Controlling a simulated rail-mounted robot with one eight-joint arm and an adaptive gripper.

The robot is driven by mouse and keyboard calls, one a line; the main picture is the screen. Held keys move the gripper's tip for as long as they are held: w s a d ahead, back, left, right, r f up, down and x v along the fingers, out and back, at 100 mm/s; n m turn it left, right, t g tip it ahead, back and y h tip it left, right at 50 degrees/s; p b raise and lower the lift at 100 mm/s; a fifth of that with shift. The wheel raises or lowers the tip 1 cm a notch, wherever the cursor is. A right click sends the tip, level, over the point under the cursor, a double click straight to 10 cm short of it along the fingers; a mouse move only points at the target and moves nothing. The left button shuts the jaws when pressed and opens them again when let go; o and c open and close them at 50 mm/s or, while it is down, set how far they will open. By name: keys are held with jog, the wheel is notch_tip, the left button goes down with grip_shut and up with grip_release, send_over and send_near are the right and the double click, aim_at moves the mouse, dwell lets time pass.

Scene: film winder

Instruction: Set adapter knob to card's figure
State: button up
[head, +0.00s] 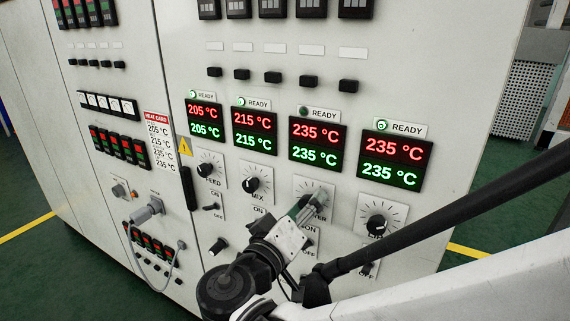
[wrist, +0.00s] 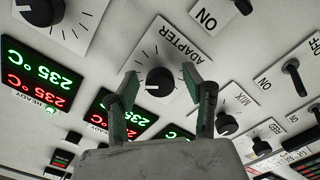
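The ADAPTER knob (wrist: 160,82) is black, on a white dial plate; its white mark points to the lower left in the wrist view. My gripper (wrist: 160,72) is open, with green-padded fingers on either side of the knob and visible gaps; depth to the knob is hard to tell. In the head view my gripper (head: 316,200) covers most of that knob. The heat card (head: 160,141) has a red header and appears to read 205, 215, 235, 235 °C. The third display (head: 316,144) reads 235 red over 235 green; its READY lamp (head: 303,111) looks dark.
The FEED (head: 205,170) and MIX (head: 251,184) knobs are left of my gripper; another dial knob (head: 376,225) is at right. ON/OFF switches sit below the dials. The neighbouring displays read 205 (head: 205,120), 215 (head: 254,129) and 235 (head: 395,160), with lit green lamps.

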jog(key=v, duration=1.2)
jog(key=shift+w+d+f, duration=0.1)
dwell(0.4)
jog(key=d+f+g+y, duration=0.3)
jog(key=d+f+g, duration=0.2)
jog(key=d, duration=0.4)
jog(key=d+f+g+y, duration=0.3)
jog(key=d+f+g, duration=0.15)
jog(key=d, duration=0.45)
notch_tip(320, 180, up, 12)
jog(key=s+d+m+t+y+p, duration=0.1)
jog(key=s+d+m+y+p, duration=0.1)
jog(key=p, duration=0.8)
jog(key=shift+r+m+y+p, duration=0.2)
jog(key=shift+m+y+p, duration=0.2)
jog(key=shift+m+y, duration=0.2)
dwell(0.7)
